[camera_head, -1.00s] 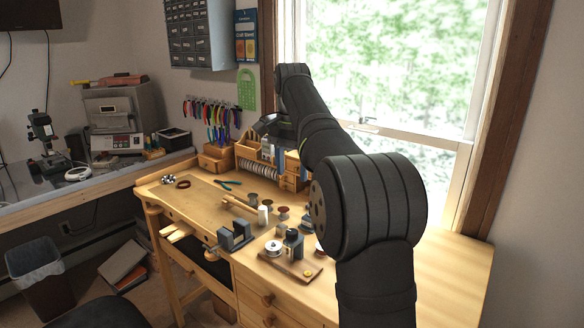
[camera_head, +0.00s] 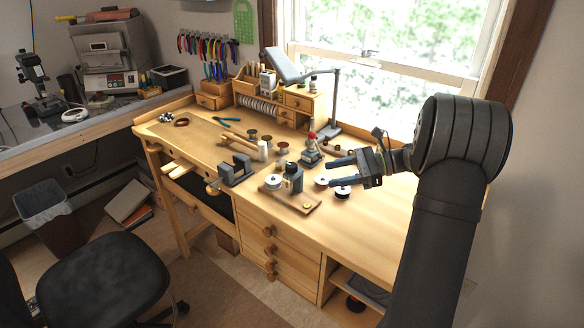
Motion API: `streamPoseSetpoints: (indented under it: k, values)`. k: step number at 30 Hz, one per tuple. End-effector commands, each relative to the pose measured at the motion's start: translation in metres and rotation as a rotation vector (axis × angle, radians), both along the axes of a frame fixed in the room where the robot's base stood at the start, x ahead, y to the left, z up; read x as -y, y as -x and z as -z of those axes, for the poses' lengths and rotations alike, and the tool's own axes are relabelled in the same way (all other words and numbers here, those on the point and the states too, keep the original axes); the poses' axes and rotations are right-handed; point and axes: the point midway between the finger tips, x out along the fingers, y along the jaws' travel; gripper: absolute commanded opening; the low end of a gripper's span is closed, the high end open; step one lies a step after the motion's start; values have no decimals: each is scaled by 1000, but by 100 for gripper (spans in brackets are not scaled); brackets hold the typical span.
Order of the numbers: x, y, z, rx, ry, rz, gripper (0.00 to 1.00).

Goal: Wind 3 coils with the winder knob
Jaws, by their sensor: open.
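The winder is a small wooden base (camera_head: 272,190) on the bench near its front edge. It carries a dark grey block (camera_head: 292,178), a pale round spool (camera_head: 273,183) on its left and a small yellow knob (camera_head: 307,205) at its right front. I take this yellow piece to be the winder knob, but it is small here. My gripper (camera_head: 331,171) is open, with its two blue-grey fingers pointing left, to the right of the winder and above the bench. Nothing is visibly held between the fingers. No wound coils can be made out at this size.
Two round spools (camera_head: 342,191) lie under my gripper. A dark vise (camera_head: 236,169) stands left of the winder. A red-topped tool (camera_head: 311,142), thread spools (camera_head: 282,148) and a lamp (camera_head: 304,72) stand behind. The bench top (camera_head: 370,222) is clear at the right front.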

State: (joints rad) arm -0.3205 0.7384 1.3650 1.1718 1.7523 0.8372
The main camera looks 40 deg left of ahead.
Motion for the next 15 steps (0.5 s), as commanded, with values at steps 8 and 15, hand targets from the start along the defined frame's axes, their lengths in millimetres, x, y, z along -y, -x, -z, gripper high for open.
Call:
streamPoseSetpoints:
  k: [8,15]
  values:
    - [39,-26,13,-219,-133,270,52]
    - [21,-19,13,-231,-143,282,52]
